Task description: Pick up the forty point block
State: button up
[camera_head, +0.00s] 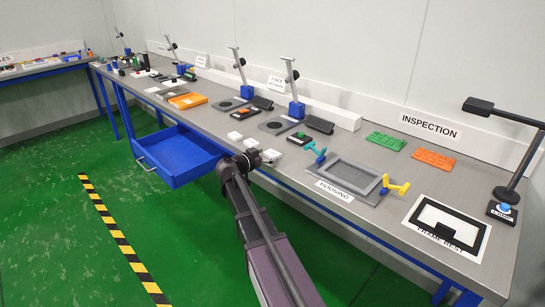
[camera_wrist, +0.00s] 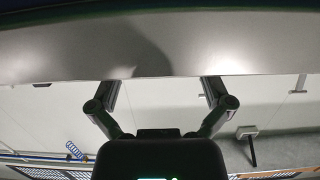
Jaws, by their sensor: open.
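Several small white blocks sit along the front edge of the bench in the head view, one at the left (camera_head: 235,136), one in the middle (camera_head: 250,143) and one at the right (camera_head: 271,155). No number on them can be read, so I cannot tell which is the forty point block. My gripper (camera_head: 256,158) is at the bench front beside these blocks and partly hides them. In the wrist view my gripper (camera_wrist: 162,85) has its two fingers apart with nothing between them. No block shows in the wrist view.
An open blue drawer (camera_head: 180,155) juts out left of my arm. A housing frame (camera_head: 345,175) with teal and yellow clamps lies to the right. The lamp (camera_head: 505,195) is far right.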

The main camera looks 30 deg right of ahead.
jog(key=shift+x, duration=1.25)
jog(key=c, duration=0.8)
